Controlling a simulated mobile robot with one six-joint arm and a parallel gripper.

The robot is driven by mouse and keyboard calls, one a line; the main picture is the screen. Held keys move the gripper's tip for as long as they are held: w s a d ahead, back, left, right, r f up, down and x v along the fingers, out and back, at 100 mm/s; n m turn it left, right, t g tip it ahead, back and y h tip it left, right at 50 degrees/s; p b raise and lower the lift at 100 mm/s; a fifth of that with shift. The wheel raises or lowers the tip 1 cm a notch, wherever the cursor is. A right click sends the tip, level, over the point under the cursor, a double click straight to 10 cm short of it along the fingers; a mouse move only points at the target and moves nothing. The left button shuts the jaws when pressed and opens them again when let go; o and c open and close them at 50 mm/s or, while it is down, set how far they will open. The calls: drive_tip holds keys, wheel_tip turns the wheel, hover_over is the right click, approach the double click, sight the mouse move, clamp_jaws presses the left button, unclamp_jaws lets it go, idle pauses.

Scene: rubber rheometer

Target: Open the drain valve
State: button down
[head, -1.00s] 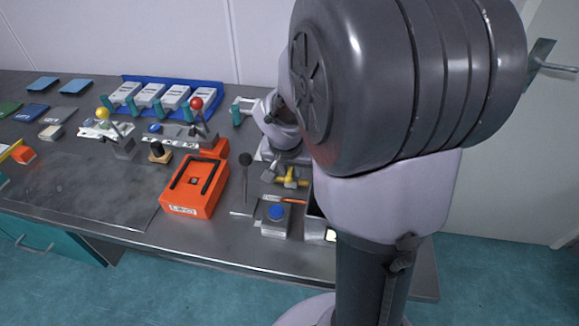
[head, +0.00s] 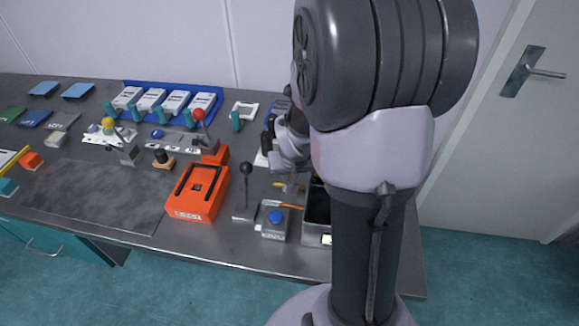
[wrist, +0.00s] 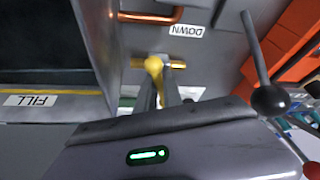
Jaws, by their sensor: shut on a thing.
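The drain valve shows in the wrist view as a yellow handle (wrist: 153,65) on a short brass pipe (wrist: 176,64). My gripper (wrist: 158,84) is shut on the yellow handle, its two grey fingers reaching up to it from below in the picture. The fingers hide part of the handle. In the head view my gripper (head: 289,176) is low over the bench at the valve, left of the dark open tank (head: 317,205). There the valve is mostly covered by the gripper, so the handle's angle cannot be told from that view.
A black-knobbed lever (head: 246,190) and an orange machine (head: 197,195) stand left of the valve. A grey box with a blue button (head: 275,220) is in front. Bare bench (head: 110,195) is at left.

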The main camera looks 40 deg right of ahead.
drive_tip(key=b, duration=0.1)
drive_tip(key=n+b, duration=0.1)
drive_tip(key=shift+d+f+b, duration=0.1)
drive_tip(key=shift+f+b, duration=0.15)
drive_tip(key=shift+b, duration=0.05)
drive_tip(key=shift+r+n+t+y+b, duration=0.1)
drive_tip(key=shift+n+t+y+b, duration=0.25)
drive_tip(key=shift+b, duration=0.2)
drive_tip(key=shift+r, duration=0.1)
drive_tip(key=c, duration=1.5)
unclamp_jaws()
drive_tip(key=shift+r, duration=0.15)
drive_tip(key=p+v, duration=0.7)
drive_tip(key=v, duration=1)
drive_tip(key=shift+r+p, duration=0.15)
drive_tip(key=shift+p, duration=0.15)
